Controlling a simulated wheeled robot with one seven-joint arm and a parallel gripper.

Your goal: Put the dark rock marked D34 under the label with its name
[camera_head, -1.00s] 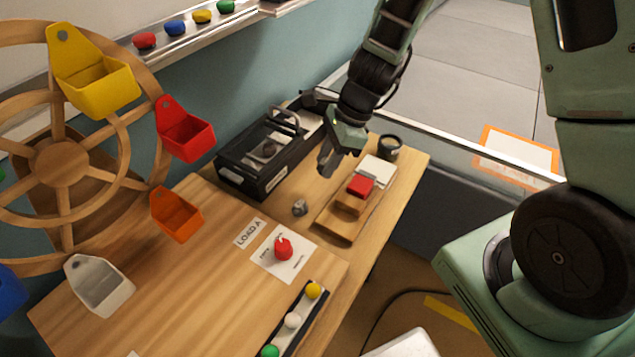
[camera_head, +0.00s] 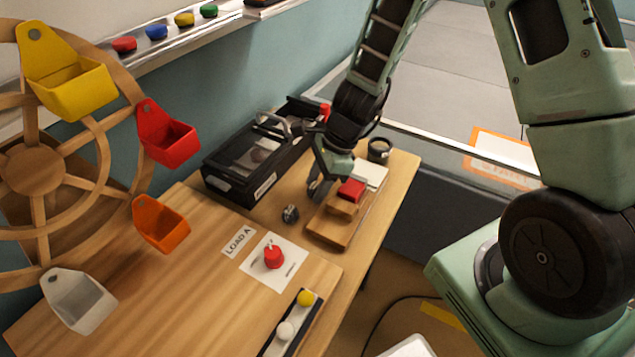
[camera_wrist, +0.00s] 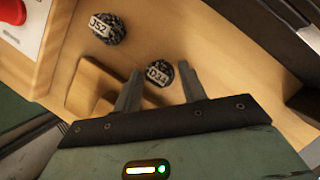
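The dark rock marked D34 (camera_wrist: 157,73) lies on the wooden table in the wrist view. My gripper (camera_wrist: 160,90) is open, with its fingertips at either side of the rock's near edge; no grip shows. A second dark speckled rock (camera_wrist: 108,28), its mark perhaps JS2, lies up and left of it. In the head view my gripper (camera_head: 318,188) is low over the table, and one dark rock (camera_head: 290,214) shows to its lower left, its mark unreadable. D34 seems hidden by my gripper there. I cannot make out a label with the rock's name.
A black case (camera_head: 225,180) with a handle and a white front label stands left of my gripper. A wooden stand (camera_head: 330,230) with a red block (camera_head: 351,189) is close on the right. A dark cup (camera_head: 379,150) stands behind.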

